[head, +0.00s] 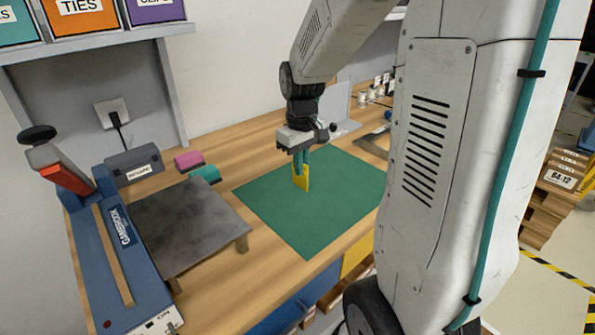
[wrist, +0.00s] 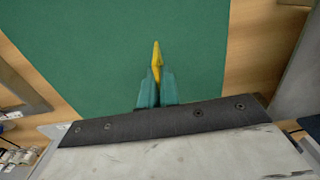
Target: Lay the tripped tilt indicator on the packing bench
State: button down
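My gripper (head: 301,163) is over the green mat (head: 285,212) on the wooden packing bench (head: 215,246). Its teal fingers are shut on a thin yellow piece, which I take to be the tilt indicator (head: 301,182). The indicator hangs upright below the fingers; I cannot tell whether its lower edge touches the mat. In the wrist view the indicator (wrist: 157,56) shows edge-on between the fingertips (wrist: 157,88), with the mat (wrist: 90,50) behind it. Its face and any tripped mark cannot be read.
A grey-topped stand (head: 190,222) and a blue sealer (head: 117,255) stand left of the mat. Pink (head: 187,160) and teal (head: 205,174) rolls lie behind the stand. The mat around my gripper is clear.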

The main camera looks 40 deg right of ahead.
jog(key=shift+a+f, duration=0.15)
jog(key=shift+f, duration=1.45)
jog(key=shift+f, duration=0.15)
jog(key=shift+f, duration=0.1)
jog(key=c, duration=1.6)
grip_release()
jog(key=shift+f, duration=0.1)
jog(key=shift+c, duration=0.2)
notch_tip(320, 180, up, 12)
jog(key=s+a+r, duration=0.1)
jog(key=s+a, duration=0.6)
jog(key=s, duration=0.3)
jog(key=s+a+r+t, duration=0.1)
jog(key=s+a, duration=0.6)
jog(key=s, duration=0.2)
jog(key=shift+s+a, duration=0.2)
jog(key=shift+s, duration=0.2)
